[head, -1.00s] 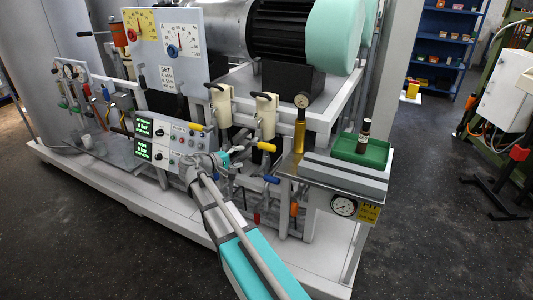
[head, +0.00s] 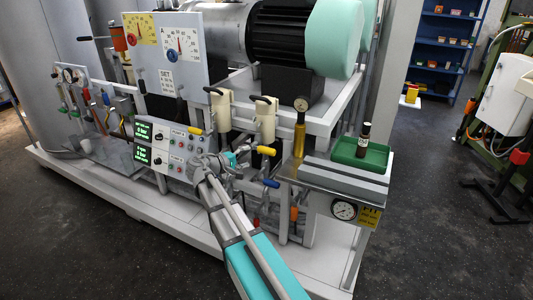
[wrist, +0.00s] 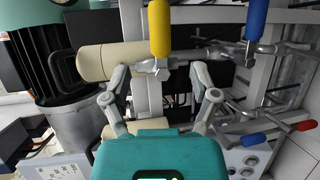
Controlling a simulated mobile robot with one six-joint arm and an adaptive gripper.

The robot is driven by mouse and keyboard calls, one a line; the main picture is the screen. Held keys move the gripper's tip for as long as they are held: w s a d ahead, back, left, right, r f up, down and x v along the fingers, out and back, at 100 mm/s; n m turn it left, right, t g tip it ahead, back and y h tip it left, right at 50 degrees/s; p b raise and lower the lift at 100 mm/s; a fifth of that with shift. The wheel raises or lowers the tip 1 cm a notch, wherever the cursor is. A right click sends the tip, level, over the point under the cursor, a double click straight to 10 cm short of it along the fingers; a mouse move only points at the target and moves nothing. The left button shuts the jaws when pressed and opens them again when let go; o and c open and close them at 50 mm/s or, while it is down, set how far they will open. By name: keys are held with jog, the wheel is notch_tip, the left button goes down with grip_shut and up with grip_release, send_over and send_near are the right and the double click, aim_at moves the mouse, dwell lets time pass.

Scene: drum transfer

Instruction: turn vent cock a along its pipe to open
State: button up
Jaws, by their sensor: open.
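Several lever cocks with coloured handles sit on the pipework of the machine; I cannot read which one is marked a. A yellow handle (wrist: 160,28) stands lengthwise at the top of the wrist view, its metal valve body (wrist: 152,66) on a pipe running across the picture. A yellow handle also shows in the head view (head: 266,150), right of my gripper (head: 238,154). In the wrist view my gripper (wrist: 160,72) is open, with its fingers spread either side of that valve body's place in the picture. I see no clear contact. A blue handle (wrist: 256,18) is to the right.
Cream cylinders (head: 220,110) stand above the pipes. A panel with green displays (head: 170,145) is left of my gripper. Another blue handle (head: 270,183) and a red one (wrist: 306,125) are close by. A bench with a green tray (head: 347,152) stands at right.

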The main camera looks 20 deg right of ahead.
aim_at(264, 152)
jog(key=b+x, duration=0.1)
jog(key=x, duration=0.9)
jog(key=shift+d+b, duration=0.15)
jog(key=shift+b, duration=0.15)
grip_shut()
